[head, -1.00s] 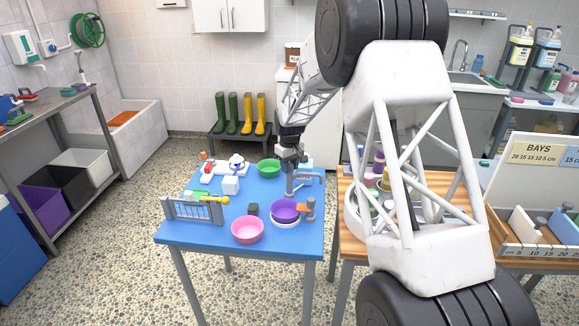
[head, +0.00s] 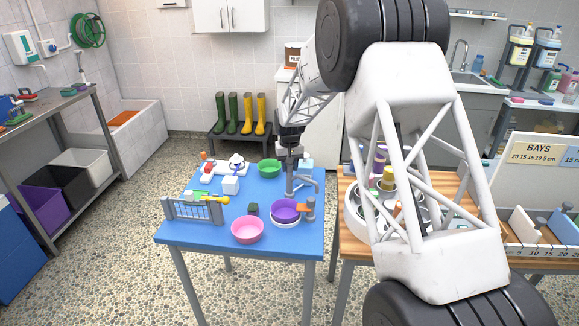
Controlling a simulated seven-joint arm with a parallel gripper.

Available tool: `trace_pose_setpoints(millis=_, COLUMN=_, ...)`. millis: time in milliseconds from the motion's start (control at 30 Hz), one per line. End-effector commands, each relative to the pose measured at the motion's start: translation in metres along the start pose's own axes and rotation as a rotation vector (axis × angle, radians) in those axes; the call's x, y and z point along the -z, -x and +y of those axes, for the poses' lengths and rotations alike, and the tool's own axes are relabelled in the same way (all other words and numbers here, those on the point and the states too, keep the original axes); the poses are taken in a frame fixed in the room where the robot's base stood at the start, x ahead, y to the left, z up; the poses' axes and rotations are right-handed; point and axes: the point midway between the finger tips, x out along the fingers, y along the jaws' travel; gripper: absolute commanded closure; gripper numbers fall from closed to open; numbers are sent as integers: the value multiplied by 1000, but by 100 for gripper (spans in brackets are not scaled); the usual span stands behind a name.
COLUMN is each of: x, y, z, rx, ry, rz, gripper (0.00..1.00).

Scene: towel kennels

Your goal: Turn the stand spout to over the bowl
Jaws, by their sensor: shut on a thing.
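The grey stand spout (head: 306,182) stands on the blue table, its arm reaching to the right and slightly toward the front from an upright post. My gripper (head: 290,158) is at the top of that post, shut on the spout's upper part; the fingers are small and partly hidden. A purple bowl (head: 285,209) sits on a white round base in front of the post. The spout's end is to the right of and behind this bowl, not over it. A pink bowl (head: 248,231) is at the front, and a green bowl (head: 268,168) at the back.
A grey fitting with an orange part (head: 308,207) stands close beside the purple bowl. A small dark green block (head: 253,209) and a grey rack (head: 193,211) are to the left. A wooden table (head: 352,238) with round containers is at the right, partly behind my arm.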

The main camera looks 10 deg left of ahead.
Motion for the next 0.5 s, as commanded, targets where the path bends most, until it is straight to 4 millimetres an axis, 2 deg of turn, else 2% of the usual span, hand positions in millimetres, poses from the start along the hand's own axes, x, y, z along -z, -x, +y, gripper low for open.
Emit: trace_pose_setpoints(millis=500, x=0, y=1, z=0, rx=0, ry=-488, rz=2, gripper=100)
